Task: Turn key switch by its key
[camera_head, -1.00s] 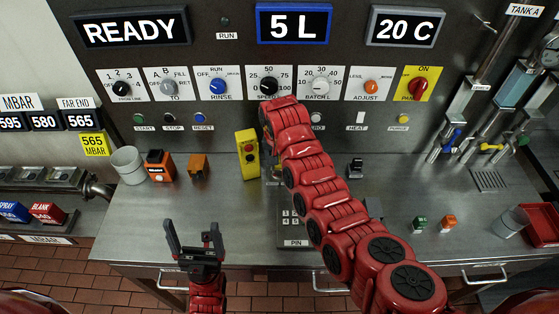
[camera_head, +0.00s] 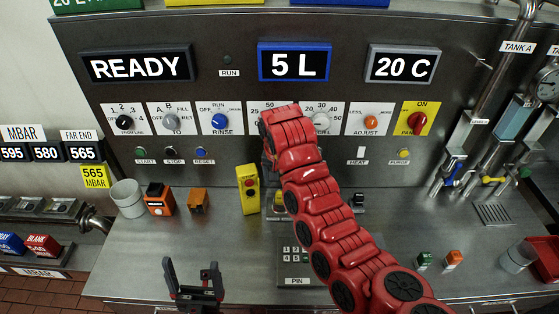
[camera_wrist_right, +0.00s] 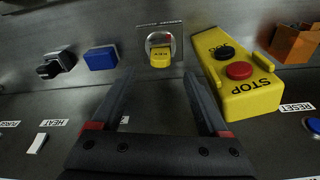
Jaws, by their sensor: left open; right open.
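The key switch with its yellow key (camera_wrist_right: 160,57) shows in the right wrist view, top centre, in a round metal collar on a grey plate. The plate's lettering is upside down there. In the head view the key switch is mostly hidden behind my right arm. My right gripper (camera_wrist_right: 159,76) is open and empty, its two dark fingers pointing toward the key with one on either side. The key appears just beyond the fingertips, apart from them. My right gripper is hidden in the head view. My left gripper (camera_head: 193,266) is open and empty over the bench's front edge.
A yellow button box (camera_head: 248,189) with a red STOP button stands close beside the key switch; it also shows in the right wrist view (camera_wrist_right: 236,75). A blue block (camera_wrist_right: 101,58) sits on the other side. An orange holder (camera_head: 198,200) and a keypad (camera_head: 295,253) are nearby.

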